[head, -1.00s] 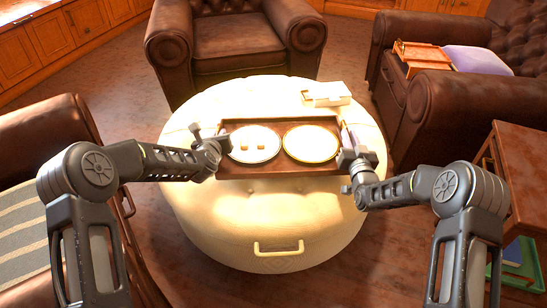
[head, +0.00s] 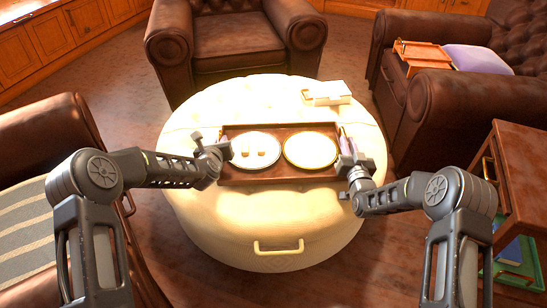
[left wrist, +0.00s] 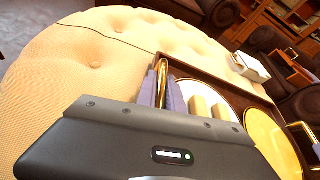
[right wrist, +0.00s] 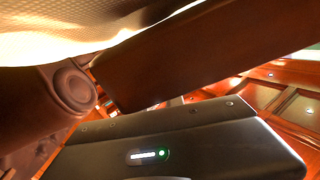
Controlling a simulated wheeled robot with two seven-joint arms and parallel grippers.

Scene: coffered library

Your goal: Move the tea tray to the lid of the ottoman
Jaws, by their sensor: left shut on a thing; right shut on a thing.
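The brown wooden tea tray (head: 270,181) is over the middle of the cream tufted ottoman lid (head: 205,115); I cannot tell if it rests on it. It carries a white plate (head: 243,158) with small tan pieces and a gold-rimmed plate (head: 310,158). My left gripper (head: 226,149) is shut at the tray's left end, where a gold handle (left wrist: 162,82) shows in the left wrist view. My right gripper (head: 346,160) is shut at the right end. The tray's dark side (right wrist: 200,55) shows in the right wrist view.
A white box-like object (head: 328,94) lies on the lid behind the tray's right end. Armchairs stand behind (head: 235,45) and at left (head: 45,135). A sofa (head: 450,95) and side table (head: 522,175) are at right. The front of the lid is bare.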

